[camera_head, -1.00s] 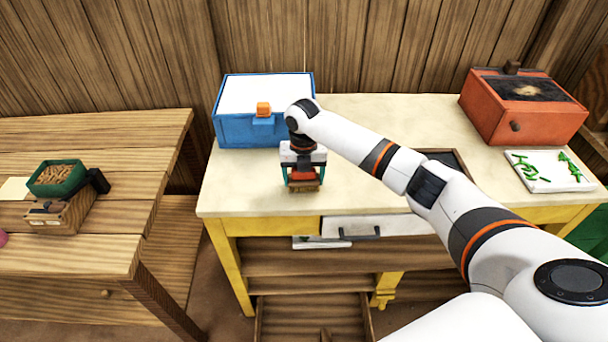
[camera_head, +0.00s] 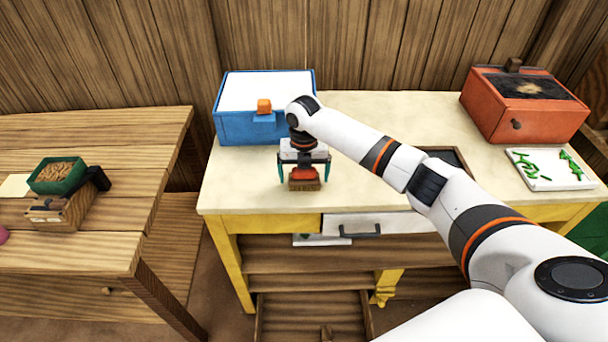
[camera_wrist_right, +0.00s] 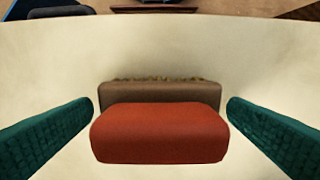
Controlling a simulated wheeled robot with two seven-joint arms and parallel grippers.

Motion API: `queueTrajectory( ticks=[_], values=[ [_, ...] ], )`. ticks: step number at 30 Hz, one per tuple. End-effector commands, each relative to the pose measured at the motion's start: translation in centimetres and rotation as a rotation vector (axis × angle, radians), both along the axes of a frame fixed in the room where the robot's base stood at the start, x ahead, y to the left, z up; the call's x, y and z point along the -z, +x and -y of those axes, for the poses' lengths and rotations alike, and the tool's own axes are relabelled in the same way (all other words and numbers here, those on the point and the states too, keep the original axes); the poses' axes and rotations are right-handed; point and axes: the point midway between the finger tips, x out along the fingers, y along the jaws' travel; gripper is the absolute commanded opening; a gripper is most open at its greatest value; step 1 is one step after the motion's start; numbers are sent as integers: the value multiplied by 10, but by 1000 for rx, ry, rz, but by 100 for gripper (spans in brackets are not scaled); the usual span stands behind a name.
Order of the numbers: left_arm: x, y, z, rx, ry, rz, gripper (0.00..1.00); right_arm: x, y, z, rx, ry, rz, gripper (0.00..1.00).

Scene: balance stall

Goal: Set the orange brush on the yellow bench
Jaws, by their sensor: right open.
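The orange brush (camera_head: 304,178) rests on the pale top of the yellow bench (camera_head: 370,120), near its front edge and in front of the blue box. In the right wrist view the brush (camera_wrist_right: 160,132) shows a red-orange grip over a brown block with bristles along one edge. My right gripper (camera_head: 304,180) is open above and around the brush. In the right wrist view its teal fingers (camera_wrist_right: 160,130) stand on either side of the brush, with a gap on both sides. My left gripper is not in view.
A blue box (camera_head: 234,128) with a white lid stands behind the brush. A red-orange box (camera_head: 500,118) and a white board with green pieces (camera_head: 528,178) are at the right. A wooden table (camera_head: 110,135) at the left holds a green tray (camera_head: 40,182).

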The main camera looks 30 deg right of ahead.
Motion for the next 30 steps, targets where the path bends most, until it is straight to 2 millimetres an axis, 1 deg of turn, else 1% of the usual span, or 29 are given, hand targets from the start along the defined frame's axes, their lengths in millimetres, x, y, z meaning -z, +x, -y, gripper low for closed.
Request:
queueTrajectory(
  ticks=[5,9,12,15,18,21,30],
  values=[
    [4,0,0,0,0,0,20,-34,1,0,-1,1,6,98],
    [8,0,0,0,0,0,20,-65,1,0,0,1,6,98],
    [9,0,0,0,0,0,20,-85,1,0,0,0,4,98],
    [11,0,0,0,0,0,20,-100,1,0,0,0,4,98],
    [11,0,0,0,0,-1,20,-109,1,0,0,1,2,98],
    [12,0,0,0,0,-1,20,-114,0,0,1,1,0,98],
    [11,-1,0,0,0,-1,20,-115,0,0,0,0,-1,98]
  ],
)
